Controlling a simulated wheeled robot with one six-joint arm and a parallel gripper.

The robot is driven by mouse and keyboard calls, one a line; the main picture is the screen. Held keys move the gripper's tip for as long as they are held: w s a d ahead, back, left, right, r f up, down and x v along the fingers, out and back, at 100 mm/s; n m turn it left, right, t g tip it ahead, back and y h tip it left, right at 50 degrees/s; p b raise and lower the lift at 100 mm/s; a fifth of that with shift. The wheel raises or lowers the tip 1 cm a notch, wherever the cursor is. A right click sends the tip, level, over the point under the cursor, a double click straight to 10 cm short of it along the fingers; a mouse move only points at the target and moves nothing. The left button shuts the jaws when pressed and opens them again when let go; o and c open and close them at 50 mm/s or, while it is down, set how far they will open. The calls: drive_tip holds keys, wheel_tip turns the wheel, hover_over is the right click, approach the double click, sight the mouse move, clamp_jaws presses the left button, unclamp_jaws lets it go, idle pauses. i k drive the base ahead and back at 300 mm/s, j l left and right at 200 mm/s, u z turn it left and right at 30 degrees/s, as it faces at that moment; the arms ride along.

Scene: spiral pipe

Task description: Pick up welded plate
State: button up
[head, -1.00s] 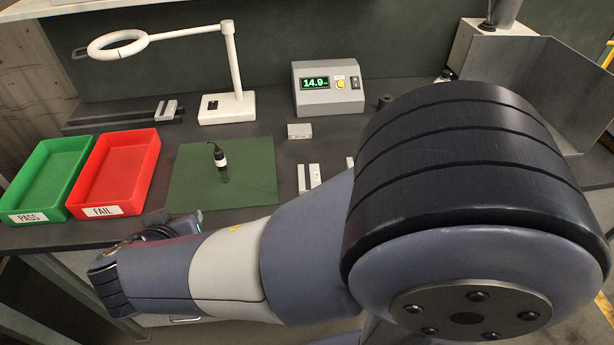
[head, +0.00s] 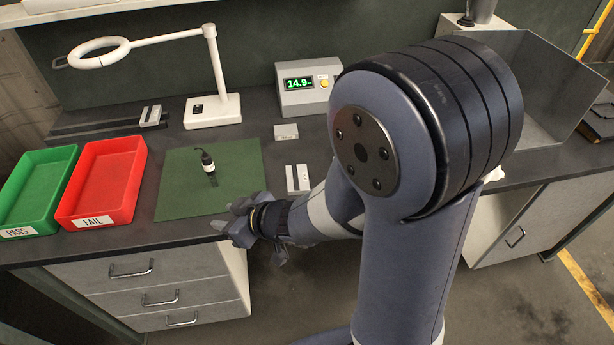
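A small pale grey metal block or plate (head: 297,179) with dark marks lies on the dark bench, just right of the green mat. A second small grey block (head: 286,131) lies behind it. I cannot tell which, if either, is the welded plate. My gripper (head: 232,222) is at the bench's front edge, by the front right corner of the green mat, left of and nearer than the pale plate. It points left and appears to hold nothing; its fingers are too small and dark to tell their opening. My arm hides part of the bench on the right.
A black probe (head: 208,168) is on the green mat (head: 180,195). Green PASS (head: 30,228) and red FAIL (head: 70,212) trays stand left. Behind are a white ring lamp (head: 213,110), a meter reading 14.9 (head: 305,97) and a slotted rail (head: 95,126). A metal bin (head: 535,70) stands right.

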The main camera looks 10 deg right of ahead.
sight(298, 183)
drive_tip(key=z, duration=0.4)
drive_tip(key=j+z, duration=0.15)
drive_tip(key=z, duration=0.6)
drive_tip(key=k+j+z, duration=0.1)
drive_tip(key=z, duration=0.3)
drive_tip(key=k+j+z, duration=0.15)
drive_tip(key=k+j, duration=0.3)
drive_tip(key=j, duration=0.1)
